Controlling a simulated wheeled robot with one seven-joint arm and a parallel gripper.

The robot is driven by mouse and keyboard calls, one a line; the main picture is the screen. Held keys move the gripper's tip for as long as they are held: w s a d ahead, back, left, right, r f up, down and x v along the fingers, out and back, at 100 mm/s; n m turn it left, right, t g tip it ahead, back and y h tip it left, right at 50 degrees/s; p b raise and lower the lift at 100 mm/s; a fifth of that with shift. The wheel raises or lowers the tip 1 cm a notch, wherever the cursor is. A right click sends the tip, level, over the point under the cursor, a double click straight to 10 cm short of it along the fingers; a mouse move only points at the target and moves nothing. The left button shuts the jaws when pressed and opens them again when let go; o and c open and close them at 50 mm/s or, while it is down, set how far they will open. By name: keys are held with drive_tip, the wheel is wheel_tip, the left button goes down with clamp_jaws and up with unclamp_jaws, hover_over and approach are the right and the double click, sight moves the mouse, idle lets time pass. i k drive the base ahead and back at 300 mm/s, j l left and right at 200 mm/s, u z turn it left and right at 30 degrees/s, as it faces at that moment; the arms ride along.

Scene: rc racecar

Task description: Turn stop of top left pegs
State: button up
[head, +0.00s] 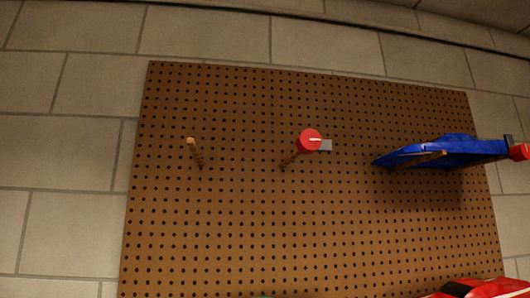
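A brown pegboard (250,240) fills most of the head view. At its upper left a bare wooden peg (195,152) sticks out, with no stop visible on it. To its right a second peg (290,160) carries a round red stop (309,140) at its end. The stop has a white line across its face and a grey tab (326,145) pointing right. My gripper is not in view.
A blue car body (450,150) hangs at the upper right, with another red stop (519,152) at its right end. A red and black object (480,290) shows partly at the bottom right. A tiled wall (65,150) surrounds the board.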

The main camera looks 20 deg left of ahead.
sight(309, 141)
drive_tip(key=j+u, duration=0.1)
drive_tip(key=u, duration=0.7)
drive_tip(key=i, duration=0.05)
